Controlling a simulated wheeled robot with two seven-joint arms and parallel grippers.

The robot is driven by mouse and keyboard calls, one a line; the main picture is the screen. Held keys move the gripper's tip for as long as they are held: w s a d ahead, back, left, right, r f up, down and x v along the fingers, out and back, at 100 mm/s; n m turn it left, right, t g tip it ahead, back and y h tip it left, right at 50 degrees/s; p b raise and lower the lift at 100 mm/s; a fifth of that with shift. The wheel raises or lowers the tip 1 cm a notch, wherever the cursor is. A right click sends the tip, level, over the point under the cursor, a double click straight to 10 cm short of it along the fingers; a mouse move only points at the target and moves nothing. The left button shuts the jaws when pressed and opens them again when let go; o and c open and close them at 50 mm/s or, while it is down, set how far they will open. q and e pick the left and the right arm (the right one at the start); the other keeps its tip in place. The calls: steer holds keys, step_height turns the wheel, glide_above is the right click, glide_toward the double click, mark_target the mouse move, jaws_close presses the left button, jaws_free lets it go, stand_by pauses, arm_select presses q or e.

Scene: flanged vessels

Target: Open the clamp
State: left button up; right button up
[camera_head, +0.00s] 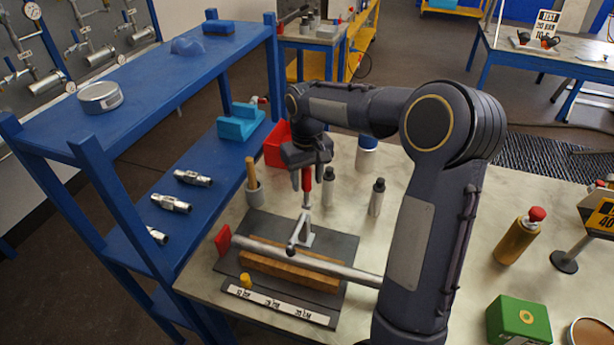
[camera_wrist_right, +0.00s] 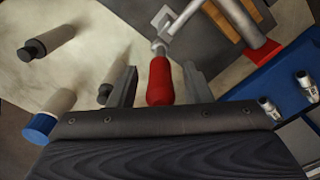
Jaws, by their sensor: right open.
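The clamp (camera_head: 301,236) is a silver metal toggle clamp on a dark plate, with its red handle (camera_head: 307,180) pointing up. Its arm reaches down to a grey metal pipe (camera_head: 340,270) with a red end (camera_head: 223,240), lying along a wooden block (camera_head: 290,268). My right gripper (camera_head: 308,185) comes down from above at the handle. In the right wrist view the red handle (camera_wrist_right: 159,82) stands between the two spread fingers of the right gripper (camera_wrist_right: 160,70), with a gap visible on each side. My left gripper is not in view.
Dark-capped bottles (camera_head: 376,197) and a red bin (camera_head: 277,143) stand behind the clamp. A grey cup with a wooden-handled tool (camera_head: 254,192) is to its left. A blue shelf (camera_head: 150,90) borders the table's left. A green box (camera_head: 518,322) and a brass canister (camera_head: 520,238) stand at right.

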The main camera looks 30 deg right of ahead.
jaws_close()
steer(key=shift+w+d+r+p, duration=0.1)
steer(key=shift+d+r+p, duration=0.05)
steer(key=shift+p, duration=0.4)
steer(key=shift+w+d+f+g+y+p, duration=0.35)
steer(key=shift+w+d+g+y+p, duration=0.5)
steer(key=shift+p, duration=0.75)
steer(key=shift+w+d+f+g+y+p, duration=0.3)
steer(key=shift+d+g+y+p, duration=0.3)
steer(key=shift+y+p, duration=0.7)
steer(key=shift+w+d+f+g+y+p, duration=0.35)
steer(key=shift+w+d+g+y+p, duration=0.35)
steer(key=shift+p, duration=1.2)
